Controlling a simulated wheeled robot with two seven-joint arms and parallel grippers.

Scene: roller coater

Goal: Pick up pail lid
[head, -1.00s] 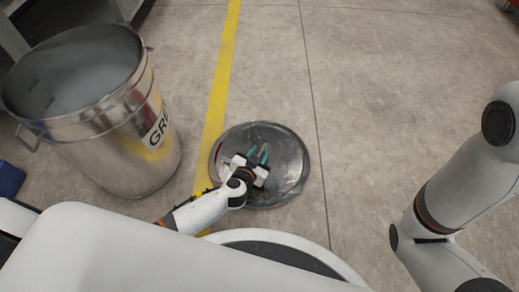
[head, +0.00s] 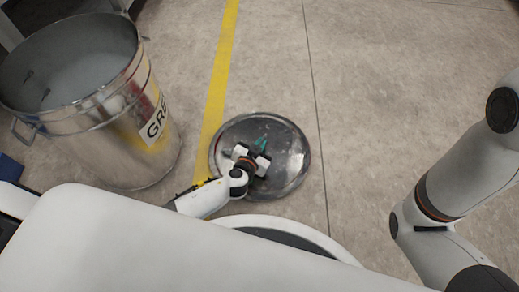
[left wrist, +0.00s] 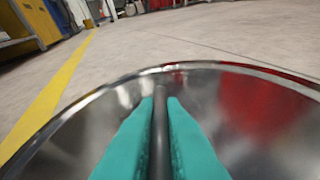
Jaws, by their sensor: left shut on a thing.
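The pail lid (head: 288,150) is a round, shiny metal disc with a raised rim. It lies on or just above the floor in the middle of the head view; I cannot tell if it touches the floor. My left gripper (head: 262,143) is over its middle, shut on the lid's handle. In the left wrist view the teal fingers (left wrist: 160,125) sit on both sides of the dark handle bar (left wrist: 160,120), and the lid (left wrist: 225,105) spreads out beyond them. My right gripper is not in view; only part of my right arm shows.
A metal pail (head: 125,150) with a side handle and a lettered label stands open at the left. A yellow floor line (head: 218,75) runs between pail and lid. The floor right of the lid is clear. A blue object (head: 10,168) is at the left edge.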

